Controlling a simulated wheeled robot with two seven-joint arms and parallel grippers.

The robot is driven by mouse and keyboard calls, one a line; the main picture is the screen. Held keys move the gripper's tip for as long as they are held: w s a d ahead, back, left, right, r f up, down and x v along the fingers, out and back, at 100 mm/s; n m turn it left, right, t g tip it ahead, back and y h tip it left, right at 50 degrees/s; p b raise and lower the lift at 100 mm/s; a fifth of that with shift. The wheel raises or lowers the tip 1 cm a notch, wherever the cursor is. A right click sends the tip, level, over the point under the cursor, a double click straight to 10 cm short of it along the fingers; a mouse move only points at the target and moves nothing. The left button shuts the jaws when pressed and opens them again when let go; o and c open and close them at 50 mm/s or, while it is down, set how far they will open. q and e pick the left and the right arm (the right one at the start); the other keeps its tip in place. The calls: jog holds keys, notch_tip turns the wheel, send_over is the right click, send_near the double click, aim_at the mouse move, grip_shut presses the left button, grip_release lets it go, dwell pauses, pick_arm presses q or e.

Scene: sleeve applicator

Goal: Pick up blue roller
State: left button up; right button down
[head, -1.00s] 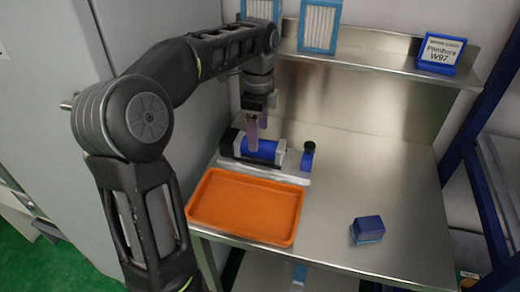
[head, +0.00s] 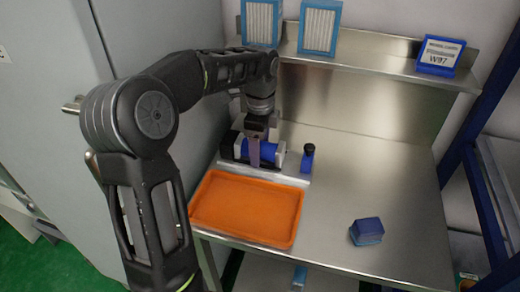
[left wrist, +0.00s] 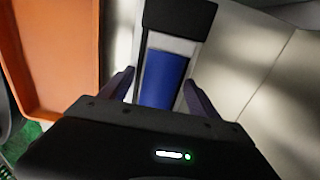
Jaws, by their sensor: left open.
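The blue roller (head: 267,152) lies in a black and white holder (head: 229,148) behind the orange tray, partly hidden by my gripper in the head view. In the left wrist view the blue roller (left wrist: 163,79) shows between my two fingers. My left gripper (head: 254,162) points down over the roller. Its fingers are open, one on each side of the roller in the left wrist view (left wrist: 157,85). I cannot tell whether the fingers touch it. My right gripper is not in view.
The orange tray (head: 246,205) sits in front of the holder on the steel table (head: 340,205). A small blue device (head: 308,158) with a black knob stands right of the roller. A blue box (head: 366,231) lies at the front right. A shelf (head: 380,66) runs along the back.

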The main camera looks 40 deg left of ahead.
pick_arm(q)
grip_shut()
dwell(0.8)
